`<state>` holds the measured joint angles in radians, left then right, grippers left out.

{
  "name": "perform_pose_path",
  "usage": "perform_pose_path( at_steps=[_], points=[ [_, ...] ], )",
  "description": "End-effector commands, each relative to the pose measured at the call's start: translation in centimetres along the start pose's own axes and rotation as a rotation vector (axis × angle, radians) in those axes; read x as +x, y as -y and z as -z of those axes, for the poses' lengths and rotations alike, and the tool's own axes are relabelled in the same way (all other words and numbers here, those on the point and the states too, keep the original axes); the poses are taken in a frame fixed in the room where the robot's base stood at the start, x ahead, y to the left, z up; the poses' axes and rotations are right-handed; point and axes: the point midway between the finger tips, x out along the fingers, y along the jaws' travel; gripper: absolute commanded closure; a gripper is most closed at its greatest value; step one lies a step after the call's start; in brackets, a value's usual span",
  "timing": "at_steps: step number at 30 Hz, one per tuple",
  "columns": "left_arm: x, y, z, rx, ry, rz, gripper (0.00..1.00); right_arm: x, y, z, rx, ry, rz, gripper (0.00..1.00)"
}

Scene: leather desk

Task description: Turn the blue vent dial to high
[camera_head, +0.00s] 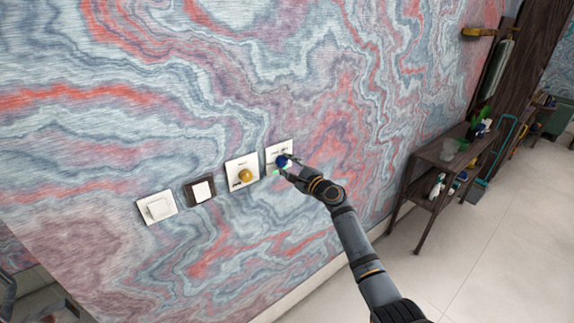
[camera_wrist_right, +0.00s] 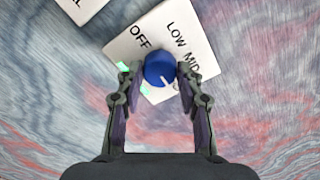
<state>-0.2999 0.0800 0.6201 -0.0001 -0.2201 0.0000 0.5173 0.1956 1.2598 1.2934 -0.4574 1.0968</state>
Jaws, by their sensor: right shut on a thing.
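The blue vent dial (camera_head: 283,161) is on a white wall plate (camera_head: 272,150), the rightmost in a row of plates. In the right wrist view the dial (camera_wrist_right: 158,69) is round and blue, with a short white mark pointing down and slightly right. The plate (camera_wrist_right: 120,45) reads OFF, LOW and MID around the dial; lettering below MID is mostly hidden by a finger. My right gripper (camera_wrist_right: 160,76) is shut on the dial, one finger on each side; in the head view this gripper (camera_head: 288,166) reaches the plate from the lower right. My left gripper is not seen.
Left of the dial's plate are a plate with a yellow knob (camera_head: 245,176), a dark-framed white switch (camera_head: 200,191) and a white switch (camera_head: 157,207). A dark side table (camera_head: 437,155) with items stands at the right. The floor (camera_head: 480,250) before it is clear.

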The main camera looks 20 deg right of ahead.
Motion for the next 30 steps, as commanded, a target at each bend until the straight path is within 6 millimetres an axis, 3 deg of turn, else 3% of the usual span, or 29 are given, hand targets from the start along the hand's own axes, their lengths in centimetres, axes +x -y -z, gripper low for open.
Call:
perform_pose_path(
  at_steps=[10,11,15,25,30],
  points=[
    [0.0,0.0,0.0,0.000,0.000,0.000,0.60,0.0,-0.2,0.1,0.006,-0.001,-0.004,0.95],
    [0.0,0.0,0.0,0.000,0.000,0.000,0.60,0.0,-0.2,0.1,0.006,-0.001,-0.004,0.61],
    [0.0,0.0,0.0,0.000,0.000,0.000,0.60,0.0,-0.2,0.1,0.005,-0.001,-0.003,0.42],
    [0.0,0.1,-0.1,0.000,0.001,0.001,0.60,-0.2,-0.1,0.1,0.003,0.000,-0.001,0.40],
    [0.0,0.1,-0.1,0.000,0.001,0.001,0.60,-2.6,-0.2,0.1,0.000,-0.001,-0.002,0.40]
  ],
)
